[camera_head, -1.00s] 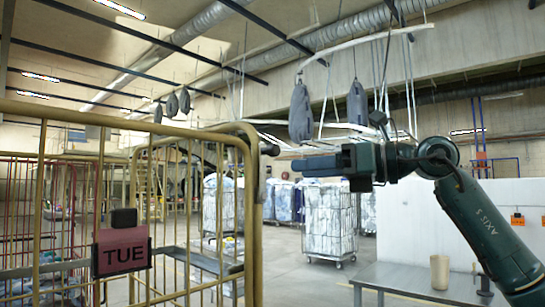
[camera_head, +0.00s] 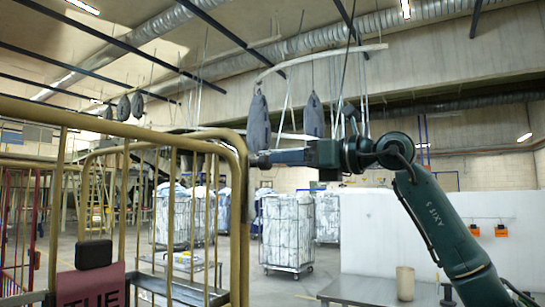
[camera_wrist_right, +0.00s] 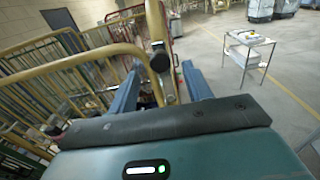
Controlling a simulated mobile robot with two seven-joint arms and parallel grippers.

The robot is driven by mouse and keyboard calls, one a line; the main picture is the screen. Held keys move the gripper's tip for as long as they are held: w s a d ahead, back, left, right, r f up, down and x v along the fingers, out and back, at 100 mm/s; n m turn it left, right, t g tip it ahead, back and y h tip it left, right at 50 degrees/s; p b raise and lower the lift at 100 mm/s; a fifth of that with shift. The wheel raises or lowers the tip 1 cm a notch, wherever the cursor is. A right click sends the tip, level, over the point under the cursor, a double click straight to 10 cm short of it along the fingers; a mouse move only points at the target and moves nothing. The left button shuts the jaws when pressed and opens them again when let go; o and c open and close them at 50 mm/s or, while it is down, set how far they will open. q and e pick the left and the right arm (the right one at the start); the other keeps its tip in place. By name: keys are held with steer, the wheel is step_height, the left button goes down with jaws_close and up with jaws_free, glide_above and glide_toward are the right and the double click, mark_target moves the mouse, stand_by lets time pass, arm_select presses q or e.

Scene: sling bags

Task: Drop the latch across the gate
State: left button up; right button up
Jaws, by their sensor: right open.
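The gate is a yellow tubular cage frame (camera_head: 243,215) at the left of the head view, with rounded top corners. In the right wrist view, a yellow post (camera_wrist_right: 154,22) carries a dark round knob (camera_wrist_right: 160,62), which seems to belong to the latch. A narrow grey piece (camera_head: 252,190) hangs upright by the frame's right edge; I cannot tell whether it is the latch. My right gripper (camera_head: 266,158) is open at the frame's upper right corner. Its blue fingers (camera_wrist_right: 162,75) stand either side of the knob and post, apart from them. My left gripper is out of view.
A pink tag (camera_head: 90,288) with a dark clip hangs on the near bars. Wheeled cages of linen (camera_head: 287,235) stand behind. A metal table with a beige cup (camera_head: 405,283) is at lower right. Grey bags (camera_head: 259,122) hang overhead. Open floor lies beside a white cart (camera_wrist_right: 248,45).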

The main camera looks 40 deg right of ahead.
steer(key=shift+p+x, duration=0.35)
steer(key=shift+x, duration=1.8)
jaws_close()
